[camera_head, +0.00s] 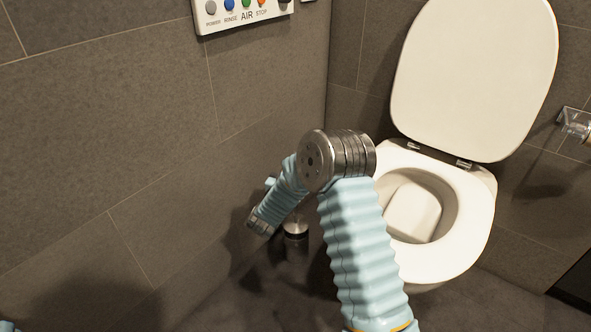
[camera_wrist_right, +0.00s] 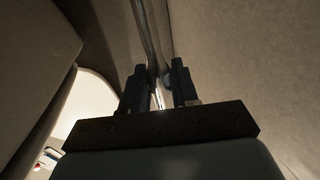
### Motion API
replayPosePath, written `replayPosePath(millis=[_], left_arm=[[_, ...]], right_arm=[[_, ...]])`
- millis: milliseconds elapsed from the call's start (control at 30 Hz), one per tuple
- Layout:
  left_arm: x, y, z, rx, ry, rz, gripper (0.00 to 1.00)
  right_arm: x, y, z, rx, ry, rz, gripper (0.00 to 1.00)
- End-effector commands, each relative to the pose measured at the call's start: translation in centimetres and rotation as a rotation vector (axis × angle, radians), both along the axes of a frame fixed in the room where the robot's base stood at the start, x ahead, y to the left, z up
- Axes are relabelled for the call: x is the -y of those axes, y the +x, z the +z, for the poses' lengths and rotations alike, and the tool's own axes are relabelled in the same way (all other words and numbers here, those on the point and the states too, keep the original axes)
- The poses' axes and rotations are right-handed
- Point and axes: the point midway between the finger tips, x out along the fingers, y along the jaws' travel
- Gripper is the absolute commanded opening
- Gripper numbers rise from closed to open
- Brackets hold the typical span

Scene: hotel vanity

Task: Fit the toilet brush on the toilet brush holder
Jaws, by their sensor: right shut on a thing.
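My right gripper (camera_wrist_right: 159,80) is shut on a thin, shiny metal rod, the handle of the toilet brush (camera_wrist_right: 148,32), in the right wrist view. The rod runs up and away between the two dark fingers; its brush end cannot be made out. In the head view my right forearm bends down to the left and its fingers are not distinguishable. A small silver cylinder (camera_head: 295,229), apparently the toilet brush holder, stands low near the wall, just right of my right wrist. Its lower part is lost in shadow. My left gripper is out of view.
The white toilet (camera_head: 477,212) with its lid raised stands right of my arm. The grey tiled wall (camera_head: 120,130) is close on the left, with a button panel (camera_head: 240,14) above. A paper holder (camera_head: 574,122) is at far right. The floor is dark.

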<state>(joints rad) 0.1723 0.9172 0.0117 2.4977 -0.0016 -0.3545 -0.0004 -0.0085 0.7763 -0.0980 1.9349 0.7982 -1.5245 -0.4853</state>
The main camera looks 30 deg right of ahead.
Motion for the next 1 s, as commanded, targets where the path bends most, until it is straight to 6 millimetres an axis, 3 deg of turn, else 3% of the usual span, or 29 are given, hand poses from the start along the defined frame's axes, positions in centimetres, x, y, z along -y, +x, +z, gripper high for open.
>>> replayPosePath(millis=[400,900,933,1000], left_arm=[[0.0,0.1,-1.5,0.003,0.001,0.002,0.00],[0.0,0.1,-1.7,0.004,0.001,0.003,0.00],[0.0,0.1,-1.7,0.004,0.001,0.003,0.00],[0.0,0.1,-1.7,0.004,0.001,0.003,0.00]], right_arm=[[0.0,0.0,-2.6,0.001,-0.001,0.000,0.00],[0.0,0.0,-3.2,-0.002,0.001,0.000,0.00],[0.0,0.0,-3.3,-0.002,0.001,0.000,0.32],[0.0,0.0,-3.3,-0.002,0.001,0.000,0.43]])
